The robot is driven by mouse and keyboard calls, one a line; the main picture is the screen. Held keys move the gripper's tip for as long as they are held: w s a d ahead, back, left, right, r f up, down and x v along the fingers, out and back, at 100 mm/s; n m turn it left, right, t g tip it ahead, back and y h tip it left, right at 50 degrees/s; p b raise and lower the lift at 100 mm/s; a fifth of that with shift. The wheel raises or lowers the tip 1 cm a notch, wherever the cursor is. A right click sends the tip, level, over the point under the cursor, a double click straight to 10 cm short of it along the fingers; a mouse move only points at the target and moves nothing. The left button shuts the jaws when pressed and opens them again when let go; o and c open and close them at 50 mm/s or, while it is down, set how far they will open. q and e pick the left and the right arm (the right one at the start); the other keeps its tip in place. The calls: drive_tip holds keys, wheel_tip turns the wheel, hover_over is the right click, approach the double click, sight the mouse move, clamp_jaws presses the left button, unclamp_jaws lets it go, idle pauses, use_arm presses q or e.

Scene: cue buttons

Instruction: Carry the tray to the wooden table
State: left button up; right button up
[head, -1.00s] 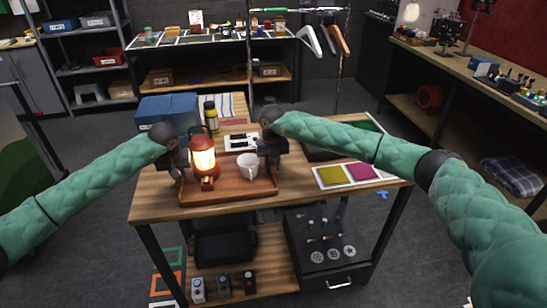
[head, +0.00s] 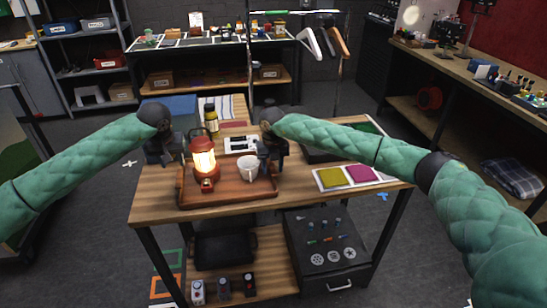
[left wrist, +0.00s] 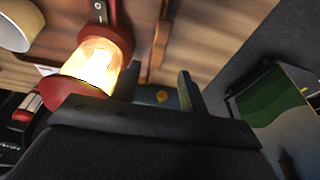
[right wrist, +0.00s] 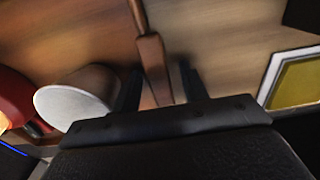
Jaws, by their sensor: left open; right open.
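The brown wooden tray (head: 228,202) lies flat on a wood-topped table (head: 150,208) in the head view. A lit red lantern (head: 204,161) stands on its left part and a white mug (head: 247,168) on its right part. My left gripper (head: 177,158) is open at the tray's left side; in the left wrist view the tray's rim (left wrist: 160,40) lies beyond the fingers, apart from them. My right gripper (head: 268,163) is open at the right side; in the right wrist view the rim's raised handle (right wrist: 152,65) runs between its fingers. I cannot tell whether they touch.
A long wood-topped bench (head: 450,65) runs along the right. Another bench (head: 210,75) stands at the back. Open floor lies between.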

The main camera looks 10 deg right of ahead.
drive_tip(key=shift+r, duration=0.1)
use_arm(q)
drive_tip(key=v, duration=0.3)
drive_tip(key=shift+r, duration=0.1)
use_arm(e)
wheel_tip(320, 180, up, 12)
idle(0.4)
idle(0.3)
